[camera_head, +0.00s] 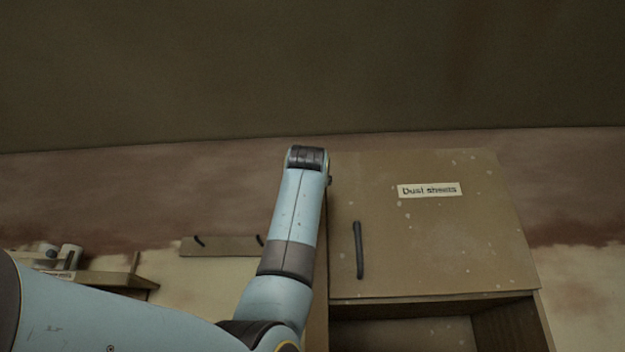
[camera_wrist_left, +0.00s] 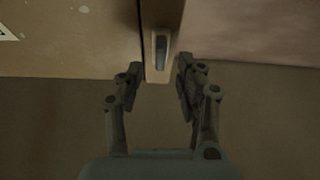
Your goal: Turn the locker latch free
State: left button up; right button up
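The locker (camera_head: 430,250) is a brown wooden cabinet with a closed upper door, a dark vertical handle (camera_head: 359,250) and a label reading "Dust sheets". In the left wrist view, the latch (camera_wrist_left: 161,48) is a dark upright piece on a pale plate (camera_wrist_left: 159,72) at the locker edge. My left gripper (camera_wrist_left: 158,82) is open, its two fingers apart with the lower end of the plate between them. The latch lies just beyond the fingertips, and I see no grip on it. In the head view my left arm hides the fingers. My right gripper is out of view.
Below the door is an open compartment (camera_head: 400,333). To the left, a wall board with hooks (camera_head: 222,246) and a small shelf (camera_head: 105,278) holding pale containers (camera_head: 70,257) sit near my left arm. Bare plaster wall lies above and right.

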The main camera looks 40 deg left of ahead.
pick_arm(q)
jog(key=v, duration=0.8)
